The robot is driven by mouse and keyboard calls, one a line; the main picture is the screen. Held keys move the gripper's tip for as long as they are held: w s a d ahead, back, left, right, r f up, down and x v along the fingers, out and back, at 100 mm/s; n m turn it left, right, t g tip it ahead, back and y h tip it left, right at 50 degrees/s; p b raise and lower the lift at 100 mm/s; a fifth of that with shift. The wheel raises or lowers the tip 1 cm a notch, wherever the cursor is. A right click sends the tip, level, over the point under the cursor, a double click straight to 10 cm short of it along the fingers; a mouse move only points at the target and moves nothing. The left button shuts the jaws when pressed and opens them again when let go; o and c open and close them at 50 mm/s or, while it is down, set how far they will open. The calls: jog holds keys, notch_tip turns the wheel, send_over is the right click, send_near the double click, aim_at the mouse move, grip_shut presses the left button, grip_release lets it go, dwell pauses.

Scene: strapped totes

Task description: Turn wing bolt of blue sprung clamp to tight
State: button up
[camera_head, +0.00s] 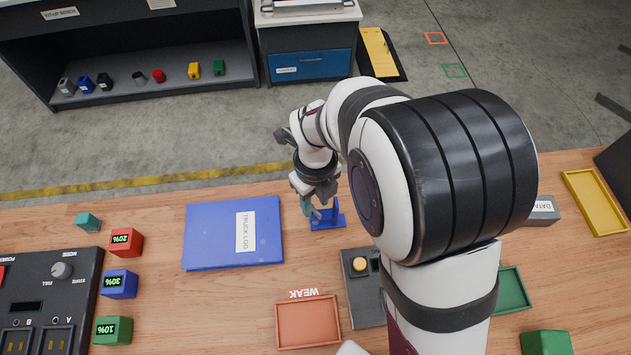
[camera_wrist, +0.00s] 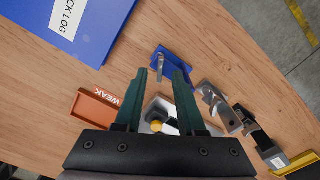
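The blue sprung clamp (camera_head: 330,221) stands on the wooden table, just right of the blue truck log. In the wrist view the clamp (camera_wrist: 178,62) lies beyond my fingertips, with a grey metal piece that looks like its wing bolt (camera_wrist: 160,67) standing at its near side. My gripper (camera_head: 314,208) is above and beside the clamp in the head view, partly covering it. In the wrist view my gripper (camera_wrist: 161,75) has its two dark green fingers apart, with nothing held between them. I cannot tell whether the fingers touch the bolt.
The blue truck log (camera_head: 215,250) lies left of the clamp. An orange tray (camera_head: 308,323) marked WEAK and a grey box with a yellow button (camera_head: 360,264) are nearer. In the wrist view a grey metal fixture (camera_wrist: 222,112) stands right of my fingers. My arm hides part of the table.

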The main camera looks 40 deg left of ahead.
aim_at(316, 210)
notch_tip(316, 210, up, 14)
jog(key=s+d+r+n+y, duration=0.15)
jog(key=d+n, duration=0.75)
jog(key=d, duration=1.2)
jog(key=s+d+f+n, duration=0.1)
jog(key=s+d+n, duration=0.5)
jog(key=s, duration=0.2)
jog(key=shift+f, duration=0.4)
jog(key=shift+d, duration=0.1)
